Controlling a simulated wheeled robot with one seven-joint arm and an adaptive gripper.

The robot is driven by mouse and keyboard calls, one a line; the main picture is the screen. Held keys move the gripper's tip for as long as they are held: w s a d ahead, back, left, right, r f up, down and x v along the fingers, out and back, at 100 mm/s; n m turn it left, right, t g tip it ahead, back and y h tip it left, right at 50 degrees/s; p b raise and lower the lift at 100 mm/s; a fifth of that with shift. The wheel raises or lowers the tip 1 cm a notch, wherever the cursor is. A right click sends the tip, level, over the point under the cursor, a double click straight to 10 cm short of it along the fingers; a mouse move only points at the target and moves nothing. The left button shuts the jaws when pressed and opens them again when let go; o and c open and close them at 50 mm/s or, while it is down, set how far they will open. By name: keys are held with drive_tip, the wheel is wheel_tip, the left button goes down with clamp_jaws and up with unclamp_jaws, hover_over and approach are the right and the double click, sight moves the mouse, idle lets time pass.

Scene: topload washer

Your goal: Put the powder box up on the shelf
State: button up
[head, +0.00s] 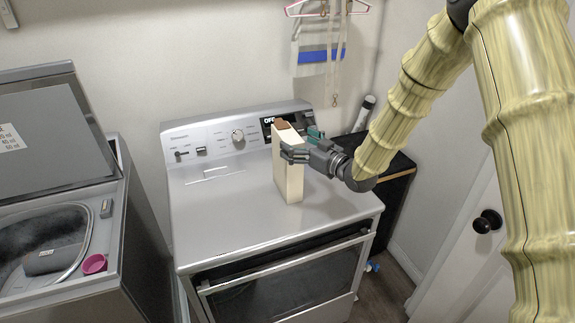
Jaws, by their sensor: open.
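The powder box (289,178), tall and cream-coloured with a brown patch at its top, stands upright on the silver dryer top (230,215). My gripper (302,143) reaches in from the right at the box's upper part. Its jaws are open, with one finger across the near side of the box and the other showing beyond its right edge. I cannot tell whether either finger touches the box. No wall shelf can be made out in this view.
A dark, low unit (397,165) stands right of the dryer, with a bottle (364,113) on it. The open topload washer (62,225) is at left, with a pink cup (94,264) on its rim. A hanger (328,8) hangs above. A door knob (487,221) is at right.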

sight(291, 136)
drive_tip(key=shift+p+x, duration=0.45)
drive_tip(key=shift+x, duration=0.6)
drive_tip(key=shift+w+a, duration=0.25)
drive_tip(key=shift+w, duration=0.05)
drive_tip(key=shift+r, duration=0.1)
clamp_jaws()
drive_tip(key=shift+r, duration=0.1)
